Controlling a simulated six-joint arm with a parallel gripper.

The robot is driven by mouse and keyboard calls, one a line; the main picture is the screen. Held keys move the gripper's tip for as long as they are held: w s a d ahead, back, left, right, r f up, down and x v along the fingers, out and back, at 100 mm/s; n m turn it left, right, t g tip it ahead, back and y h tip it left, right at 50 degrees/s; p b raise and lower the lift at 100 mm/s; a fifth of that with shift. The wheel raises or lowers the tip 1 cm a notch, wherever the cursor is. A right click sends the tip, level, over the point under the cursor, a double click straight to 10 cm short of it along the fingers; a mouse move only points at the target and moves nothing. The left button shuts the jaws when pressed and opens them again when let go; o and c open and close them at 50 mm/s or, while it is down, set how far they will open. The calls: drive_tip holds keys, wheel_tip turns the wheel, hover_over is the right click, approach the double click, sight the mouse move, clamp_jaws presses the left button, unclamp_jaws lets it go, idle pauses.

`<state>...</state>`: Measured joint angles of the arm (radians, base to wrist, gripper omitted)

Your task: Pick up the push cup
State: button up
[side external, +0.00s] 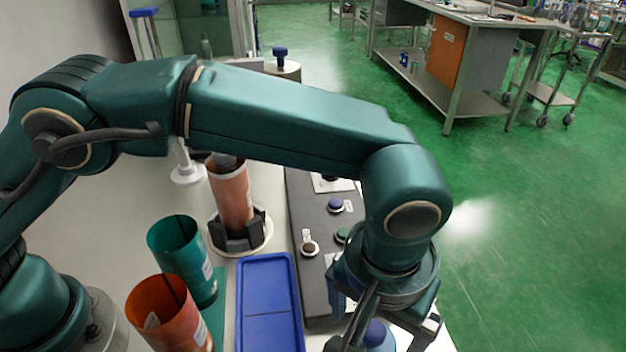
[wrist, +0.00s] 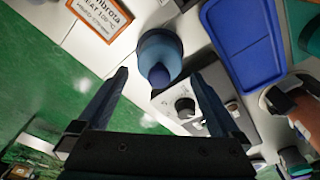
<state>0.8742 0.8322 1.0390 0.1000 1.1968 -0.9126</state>
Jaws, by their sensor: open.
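The push cup (wrist: 157,44) is a round light-blue piece with a darker blue knob on top. In the wrist view it stands at the upper middle, between and beyond my fingertips. In the side external view its blue knob (side external: 375,333) shows at the bottom edge, under my gripper (side external: 384,338), and the gripper partly hides it. My gripper (wrist: 158,75) is open and empty, pointing down over the push cup, with one finger to each side of the knob in the wrist view. I cannot tell the exact height gap.
A blue tray (side external: 268,291) lies left of a dark button panel (side external: 309,218). An orange cup (side external: 167,316) and a green cup (side external: 181,259) stand further left. An orange sleeve (side external: 231,195) stands upright in a dark holder behind. A printed sign (wrist: 101,16) lies near the push cup.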

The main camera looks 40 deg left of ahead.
sight(372, 342)
drive_tip(key=shift+w+f, duration=0.2)
drive_tip(key=shift+f, duration=2.2)
drive_tip(key=c, duration=1.3)
drive_tip(key=shift+r, duration=0.15)
